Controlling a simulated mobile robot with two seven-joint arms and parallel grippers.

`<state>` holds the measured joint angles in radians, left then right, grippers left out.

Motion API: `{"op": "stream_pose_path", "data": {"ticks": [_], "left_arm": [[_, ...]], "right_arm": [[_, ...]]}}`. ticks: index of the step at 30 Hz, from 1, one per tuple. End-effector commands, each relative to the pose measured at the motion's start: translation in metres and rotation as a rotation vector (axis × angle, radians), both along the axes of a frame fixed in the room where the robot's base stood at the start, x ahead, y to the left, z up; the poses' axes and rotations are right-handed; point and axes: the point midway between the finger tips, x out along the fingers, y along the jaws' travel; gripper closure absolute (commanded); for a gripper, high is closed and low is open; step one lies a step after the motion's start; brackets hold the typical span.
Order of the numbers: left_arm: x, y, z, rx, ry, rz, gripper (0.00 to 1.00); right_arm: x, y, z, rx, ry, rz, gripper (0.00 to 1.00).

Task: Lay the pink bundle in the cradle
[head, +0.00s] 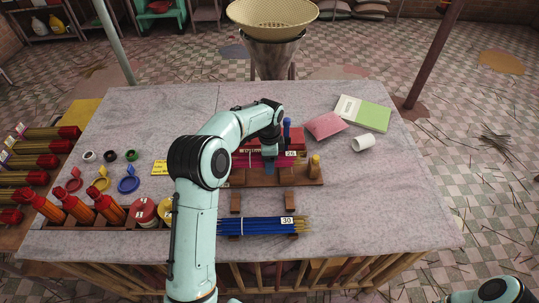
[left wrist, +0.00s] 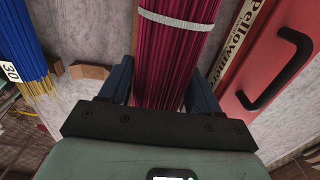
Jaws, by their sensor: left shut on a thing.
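The pink bundle (head: 248,160), dark pink sticks with a pale band, is between the jaws of my left gripper (head: 269,160) in the head view. In the left wrist view the pink bundle (left wrist: 172,60) runs between both fingers of the left gripper (left wrist: 160,88), which is shut on it. A tag reading 26 is by its right end. Two brown wooden blocks (head: 235,201), which look like a bare cradle, stand in front of it, with the second block (head: 291,200) to the right. My arm hides part of the bundle. The right gripper is out of view.
A blue bundle (head: 262,226) tagged 30 lies in front of the bare blocks. A red box (left wrist: 265,65) with a black handle is close beside the pink bundle. A wooden rack (head: 300,178), pink packet (head: 325,126) and white cup (head: 367,143) are nearby. The table's right side is clear.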

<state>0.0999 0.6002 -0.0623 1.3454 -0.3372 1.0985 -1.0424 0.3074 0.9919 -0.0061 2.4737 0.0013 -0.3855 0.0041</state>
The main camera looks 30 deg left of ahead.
Motion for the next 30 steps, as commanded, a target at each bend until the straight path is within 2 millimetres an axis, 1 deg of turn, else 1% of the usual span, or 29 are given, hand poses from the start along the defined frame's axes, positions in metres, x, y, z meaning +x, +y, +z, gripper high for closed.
{"op": "stream_pose_path", "data": {"ticks": [6, 9, 15, 20, 28, 29, 30], "left_arm": [[0.0, 0.0, -0.021, 0.0, 0.0, 0.001, 0.64], [0.0, 0.0, -0.031, 0.001, -0.001, 0.001, 0.64], [0.0, 0.0, -0.043, 0.0, -0.002, 0.001, 0.64], [0.001, 0.0, -0.046, 0.0, -0.002, 0.001, 0.64], [0.001, 0.0, -0.046, 0.001, -0.003, 0.001, 0.64], [0.001, 0.0, -0.046, 0.001, -0.003, 0.001, 0.28], [0.001, 0.0, -0.046, 0.001, -0.003, 0.001, 0.15]], "right_arm": [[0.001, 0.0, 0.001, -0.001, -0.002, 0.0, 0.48], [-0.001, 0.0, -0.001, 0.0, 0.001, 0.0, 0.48], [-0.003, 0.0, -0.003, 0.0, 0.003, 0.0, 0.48], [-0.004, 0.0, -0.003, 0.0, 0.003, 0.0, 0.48], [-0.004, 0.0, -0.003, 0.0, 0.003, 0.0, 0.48], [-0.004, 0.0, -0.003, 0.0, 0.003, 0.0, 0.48], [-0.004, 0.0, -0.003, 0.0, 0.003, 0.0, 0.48]]}}
